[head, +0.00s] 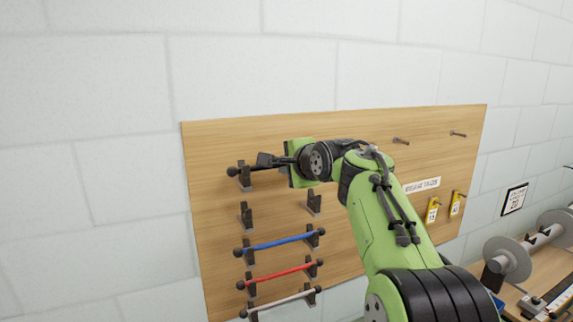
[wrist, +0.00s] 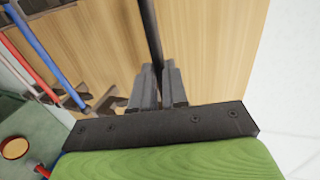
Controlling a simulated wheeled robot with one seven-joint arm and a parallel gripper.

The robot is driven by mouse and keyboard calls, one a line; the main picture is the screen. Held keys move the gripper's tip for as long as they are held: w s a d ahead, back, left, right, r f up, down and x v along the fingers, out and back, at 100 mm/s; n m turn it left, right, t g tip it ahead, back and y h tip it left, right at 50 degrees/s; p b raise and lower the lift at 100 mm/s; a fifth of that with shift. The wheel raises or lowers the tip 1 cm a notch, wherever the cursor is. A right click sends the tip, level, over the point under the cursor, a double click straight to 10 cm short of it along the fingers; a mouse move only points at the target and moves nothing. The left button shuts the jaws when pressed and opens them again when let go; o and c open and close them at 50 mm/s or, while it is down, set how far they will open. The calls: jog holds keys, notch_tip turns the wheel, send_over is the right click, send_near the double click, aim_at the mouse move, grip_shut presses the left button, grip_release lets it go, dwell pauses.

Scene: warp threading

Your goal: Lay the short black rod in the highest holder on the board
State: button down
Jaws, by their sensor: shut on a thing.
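The board (head: 215,140) is a wooden panel on the wall with pairs of dark holders. The highest holder's left bracket (head: 245,180) shows at the upper left. Its right side is mostly hidden by my arm. My gripper (head: 266,160) is shut on the short black rod (head: 238,170), in front of the highest holder. The rod's ball end sticks out just left of that bracket, and I cannot tell whether the rod touches it. In the wrist view, the rod (wrist: 149,30) runs up from between the two fingers (wrist: 158,80); its far end is out of frame.
Below, one holder pair (head: 246,215) is empty. A blue rod (head: 280,243), a red rod (head: 280,275) and a grey rod (head: 285,301) rest in lower holders. Pegs (head: 401,141) and yellow tags (head: 433,211) are at the right. A bench with a spool (head: 510,258) stands lower right.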

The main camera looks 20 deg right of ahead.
jog(key=c, duration=1.1)
grip_release()
jog(key=v, duration=1.6)
jog(key=s+a+f+n+g+b, duration=0.25)
jog(key=a+f+n, duration=0.2)
jog(key=f, duration=0.25)
jog(key=s+a+f+n+g+b, duration=0.1)
jog(key=s+a+f+n, duration=0.3)
jog(key=f, duration=0.3)
jog(key=s+a+f+n+g, duration=0.1)
jog(key=s+f+n, duration=0.2)
jog(key=s+f, duration=0.2)
jog(key=s+a+f+n+g+b, duration=0.1)
jog(key=s+f+n+g, duration=0.1)
jog(key=s+f, duration=0.3)
jog(key=s+a+f+n+g, duration=0.1)
jog(key=s+f+n, duration=0.3)
jog(key=f, duration=0.5)
jog(key=shift+s+a+f+n+g, duration=0.15)
jog(key=shift+s+g, duration=0.1)
jog(key=shift+s, duration=0.2)
jog(key=shift+s+a+n+g, duration=0.1)
jog(key=shift+s+g, duration=0.1)
jog(key=shift+s, duration=0.3)
